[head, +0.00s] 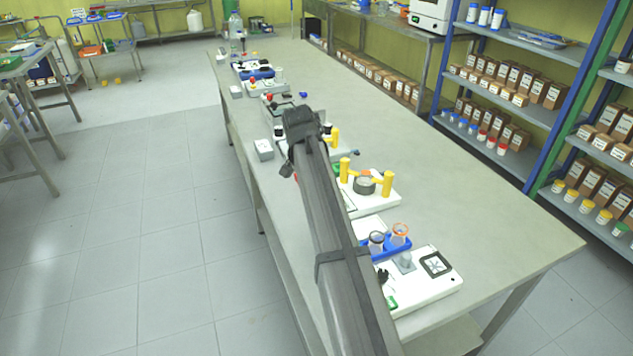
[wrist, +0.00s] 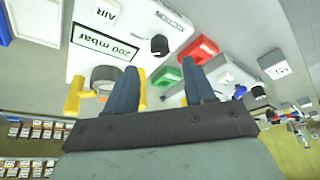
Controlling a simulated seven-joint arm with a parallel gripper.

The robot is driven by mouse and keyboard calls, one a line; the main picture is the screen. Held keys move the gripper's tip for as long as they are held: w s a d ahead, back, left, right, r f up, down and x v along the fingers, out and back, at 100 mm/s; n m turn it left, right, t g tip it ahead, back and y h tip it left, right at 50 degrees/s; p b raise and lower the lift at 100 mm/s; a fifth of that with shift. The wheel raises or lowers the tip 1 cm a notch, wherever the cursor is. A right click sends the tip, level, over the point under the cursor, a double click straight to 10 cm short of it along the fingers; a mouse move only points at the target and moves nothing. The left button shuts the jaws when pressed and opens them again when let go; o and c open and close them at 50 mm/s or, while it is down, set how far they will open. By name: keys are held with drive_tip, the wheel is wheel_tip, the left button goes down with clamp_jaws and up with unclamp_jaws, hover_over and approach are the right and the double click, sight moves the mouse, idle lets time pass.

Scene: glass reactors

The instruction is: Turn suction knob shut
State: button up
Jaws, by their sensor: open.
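In the wrist view my gripper (wrist: 162,78) has two dark fingers spread apart with nothing between them. Beyond the fingertips is a white device (wrist: 150,22) with a "200 mbar" display (wrist: 105,44) and an "AIR" label. A small black knob (wrist: 159,45) stands on its face, apart from the fingers. I cannot tell whether this is the suction knob, and its turn position is unclear. In the head view my arm covers part of the row of devices, and the fingertips are not clear.
Yellow posts with a round gauge (head: 364,185) stand on a white base right of my arm. A blue holder with glass vessels (head: 400,236) is nearer. Red (wrist: 197,50) and green (wrist: 166,76) blocks lie near the fingers. The table's right side (head: 480,215) is clear.

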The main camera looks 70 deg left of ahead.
drive_tip(key=shift+x, duration=3.15)
clamp_jaws()
